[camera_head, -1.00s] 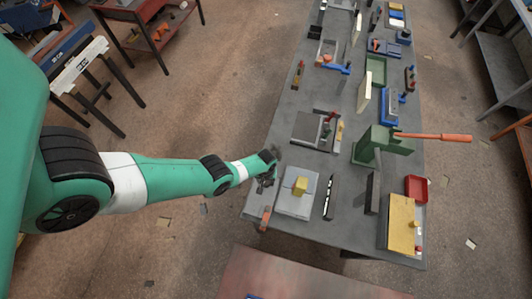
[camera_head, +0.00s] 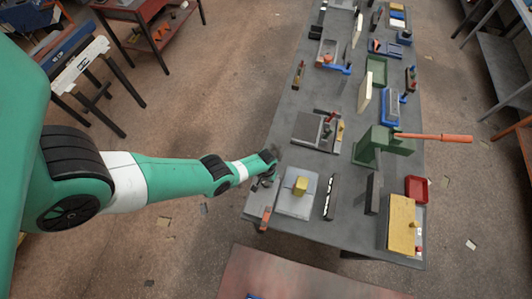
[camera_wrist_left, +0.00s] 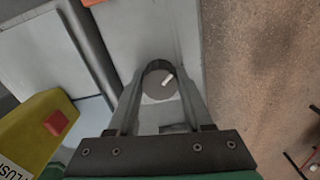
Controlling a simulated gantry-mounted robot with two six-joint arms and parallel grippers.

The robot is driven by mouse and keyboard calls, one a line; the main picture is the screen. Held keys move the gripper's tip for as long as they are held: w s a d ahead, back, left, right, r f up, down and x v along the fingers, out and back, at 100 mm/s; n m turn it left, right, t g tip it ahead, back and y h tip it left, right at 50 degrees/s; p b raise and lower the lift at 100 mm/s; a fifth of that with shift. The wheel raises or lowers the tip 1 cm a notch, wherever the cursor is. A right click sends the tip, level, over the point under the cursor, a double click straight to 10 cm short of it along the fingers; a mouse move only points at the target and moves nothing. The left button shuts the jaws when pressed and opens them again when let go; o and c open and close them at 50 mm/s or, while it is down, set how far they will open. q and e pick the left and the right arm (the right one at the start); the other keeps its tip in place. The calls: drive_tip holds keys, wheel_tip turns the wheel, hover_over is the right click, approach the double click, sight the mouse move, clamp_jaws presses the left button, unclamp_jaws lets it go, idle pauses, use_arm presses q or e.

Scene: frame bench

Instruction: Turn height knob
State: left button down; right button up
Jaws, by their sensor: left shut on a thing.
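The height knob (camera_wrist_left: 160,82) is a round grey knob with a white mark on its face. It shows in the left wrist view on a light grey surface near the bench edge. My left gripper (camera_wrist_left: 160,70) is shut on it, with one finger on each side. In the head view, my left gripper (camera_head: 264,182) is at the bench's left edge, beside a light grey plate with a yellow block (camera_head: 300,185). The knob is too small and covered to make out there. My right gripper is not in view.
The yellow block with a red button (camera_wrist_left: 56,122) is close to the left gripper. The long grey bench (camera_head: 345,222) carries several fixtures, including a green press (camera_head: 385,145) with an orange handle. Open floor lies left of the bench.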

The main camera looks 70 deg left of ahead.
use_arm(q)
drive_tip(key=shift+m, duration=1.6)
drive_tip(key=shift+c, duration=1.5)
unclamp_jaws()
drive_tip(key=shift+r, duration=0.1)
